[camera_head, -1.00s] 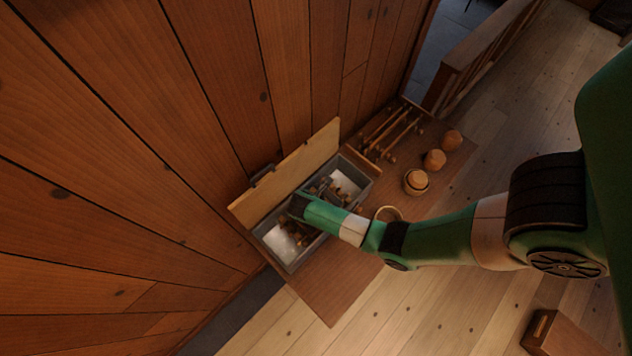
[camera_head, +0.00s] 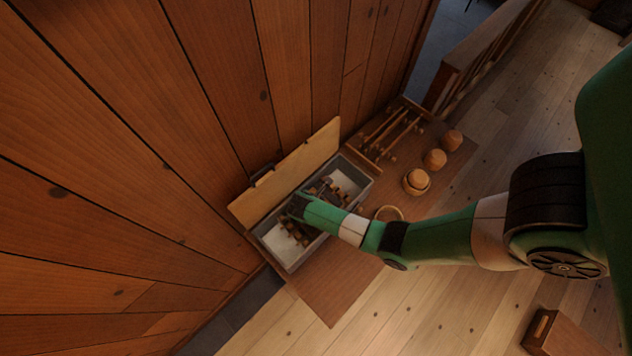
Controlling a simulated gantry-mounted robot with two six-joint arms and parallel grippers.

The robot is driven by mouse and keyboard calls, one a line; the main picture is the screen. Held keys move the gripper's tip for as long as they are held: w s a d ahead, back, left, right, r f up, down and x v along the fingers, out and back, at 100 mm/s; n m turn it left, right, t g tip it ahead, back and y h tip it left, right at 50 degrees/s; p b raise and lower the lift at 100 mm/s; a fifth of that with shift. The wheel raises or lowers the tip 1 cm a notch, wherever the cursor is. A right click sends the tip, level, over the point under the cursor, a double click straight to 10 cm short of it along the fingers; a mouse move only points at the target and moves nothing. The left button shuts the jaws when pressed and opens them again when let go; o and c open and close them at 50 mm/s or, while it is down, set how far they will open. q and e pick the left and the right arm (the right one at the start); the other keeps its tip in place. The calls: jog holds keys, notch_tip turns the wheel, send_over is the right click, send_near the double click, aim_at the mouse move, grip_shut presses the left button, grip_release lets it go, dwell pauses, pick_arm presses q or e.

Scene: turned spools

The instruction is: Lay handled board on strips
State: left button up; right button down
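The handled board (camera_head: 296,172) is a pale wooden panel with a small dark handle (camera_head: 263,174) on its upper edge. It stands tilted along the wall side of a grey box (camera_head: 304,259). The box holds several small turned brown pieces over a pale floor. I cannot make out the strips clearly. My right gripper (camera_head: 296,208), on the green arm from the right, is at the box's middle, close to the board's lower edge. Its dark fingers blend with the pieces, so its opening is unclear. My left gripper is not in view.
The box stands on a brown table (camera_head: 335,290) against the plank wall. To its right are a rack of rods (camera_head: 392,132) and several round wooden pieces (camera_head: 435,159). A pale ring (camera_head: 388,214) lies beside my arm. The table's front corner is clear.

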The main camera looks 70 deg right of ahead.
jog(key=shift+f, duration=0.15)
dwell(0.5)
jog(key=c, duration=0.8)
grip_release()
jog(key=shift+o, duration=0.4)
jog(key=shift+f, duration=0.1)
jog(key=o, duration=0.3)
jog(key=shift+r, duration=0.2)
jog(key=shift+r+p, duration=0.65)
jog(key=shift+p, duration=0.15)
